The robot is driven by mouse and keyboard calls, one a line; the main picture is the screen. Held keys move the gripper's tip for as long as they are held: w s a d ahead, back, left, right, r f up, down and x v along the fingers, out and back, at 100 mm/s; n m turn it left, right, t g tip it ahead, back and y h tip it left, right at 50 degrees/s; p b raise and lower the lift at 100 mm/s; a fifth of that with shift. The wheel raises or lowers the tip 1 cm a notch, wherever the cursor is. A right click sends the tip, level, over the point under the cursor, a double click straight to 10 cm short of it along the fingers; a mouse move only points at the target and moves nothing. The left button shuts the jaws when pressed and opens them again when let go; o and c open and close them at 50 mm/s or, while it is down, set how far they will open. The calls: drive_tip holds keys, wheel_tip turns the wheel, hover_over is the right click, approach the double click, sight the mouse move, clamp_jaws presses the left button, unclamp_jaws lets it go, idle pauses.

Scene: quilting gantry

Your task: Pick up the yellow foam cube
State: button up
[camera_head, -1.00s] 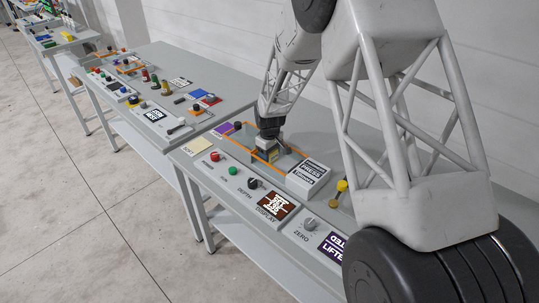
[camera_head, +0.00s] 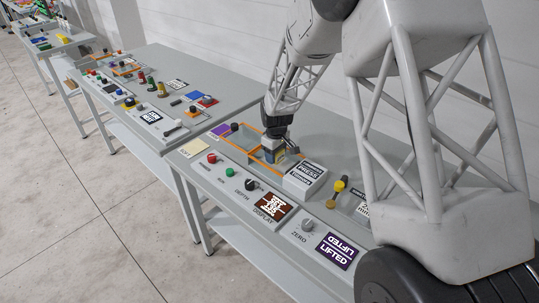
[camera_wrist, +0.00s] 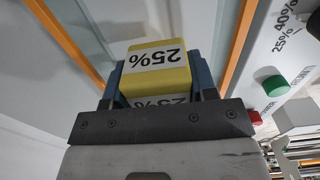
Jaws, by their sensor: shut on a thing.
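The yellow foam cube (camera_wrist: 160,78) shows in the wrist view, with white "25%" labels on two of its faces. My gripper (camera_wrist: 157,76) is shut on it, with one blue finger on each side. In the head view my gripper (camera_head: 275,152) points down over the orange-edged area of the near bench, between the purple panel and the white press block. There the cube is small and mostly hidden by the fingers. I cannot tell exactly how high it is above the surface.
The white press block (camera_head: 306,178) stands just right of my gripper. A red button (camera_head: 212,158), a green button (camera_head: 227,173) and a black knob (camera_head: 251,184) line the front panel. A yellow-topped lever (camera_head: 338,188) stands farther right.

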drive_tip(key=s+d+r, duration=0.1)
drive_tip(key=s+d, duration=0.1)
drive_tip(key=s+d+r, duration=0.4)
drive_tip(key=shift+s+d, duration=0.35)
drive_tip(key=shift+s, duration=0.05)
drive_tip(key=shift+w, duration=0.1)
idle(0.6)
drive_tip(key=w+a, duration=0.3)
drive_tip(key=w, duration=0.2)
drive_tip(key=w+a+r+n, duration=0.1)
drive_tip(key=w+a, duration=0.3)
drive_tip(key=w, duration=0.2)
drive_tip(key=w+a+r+n, duration=0.1)
drive_tip(key=w+a, duration=0.3)
drive_tip(key=w, duration=0.2)
drive_tip(key=shift+a, duration=0.25)
drive_tip(key=w+a+n, duration=0.2)
drive_tip(key=w+a, duration=1.2)
drive_tip(key=a, duration=0.3)
drive_tip(key=shift+n, duration=0.3)
drive_tip(key=shift+f, duration=0.15)
hover_over(223, 131)
drive_tip(key=shift+w+f, duration=0.15)
drive_tip(key=shift+f, duration=2.95)
